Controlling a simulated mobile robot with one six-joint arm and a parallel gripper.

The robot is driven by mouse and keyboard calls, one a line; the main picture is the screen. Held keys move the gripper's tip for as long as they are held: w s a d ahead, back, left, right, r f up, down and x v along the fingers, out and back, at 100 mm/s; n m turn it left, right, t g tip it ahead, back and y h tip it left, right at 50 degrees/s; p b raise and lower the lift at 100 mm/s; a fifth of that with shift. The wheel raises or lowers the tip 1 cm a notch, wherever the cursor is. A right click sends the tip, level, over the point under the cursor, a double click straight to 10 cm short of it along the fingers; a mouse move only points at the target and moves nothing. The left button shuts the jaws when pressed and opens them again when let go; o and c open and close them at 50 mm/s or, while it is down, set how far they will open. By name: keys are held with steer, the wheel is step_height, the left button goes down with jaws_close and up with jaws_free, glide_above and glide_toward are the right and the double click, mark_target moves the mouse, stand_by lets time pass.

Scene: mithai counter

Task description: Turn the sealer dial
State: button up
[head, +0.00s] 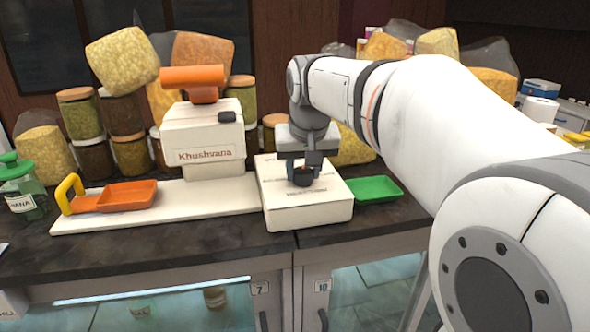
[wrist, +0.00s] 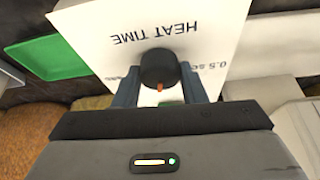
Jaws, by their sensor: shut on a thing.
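The sealer's control box (head: 315,208) is a white block on the counter. Its black dial (head: 302,177) stands on top and is partly hidden by my gripper in the head view. In the wrist view the round black dial (wrist: 159,68) shows an orange pointer mark directed toward my gripper, with "HEAT TIME" printed beyond it. My gripper (head: 303,172) reaches down from above, and its two fingers (wrist: 160,85) lie on either side of the dial, shut on it.
The white Khushvana machine (head: 203,140) with an orange top stands left, on a white base. A green tray (head: 374,189) lies right of the box. Jars and bags crowd behind.

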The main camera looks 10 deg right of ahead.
steer(key=shift+d+n+y, duration=0.1)
steer(key=shift+n+y, duration=0.3)
steer(key=shift+n, duration=0.7)
steer(key=o, duration=1)
steer(key=shift+r, duration=0.1)
steer(key=b+v, duration=0.1)
steer(key=v, duration=0.6)
steer(key=shift+s+r, duration=0.15)
steer(key=shift+r, duration=0.2)
steer(key=shift+f, duration=0.1)
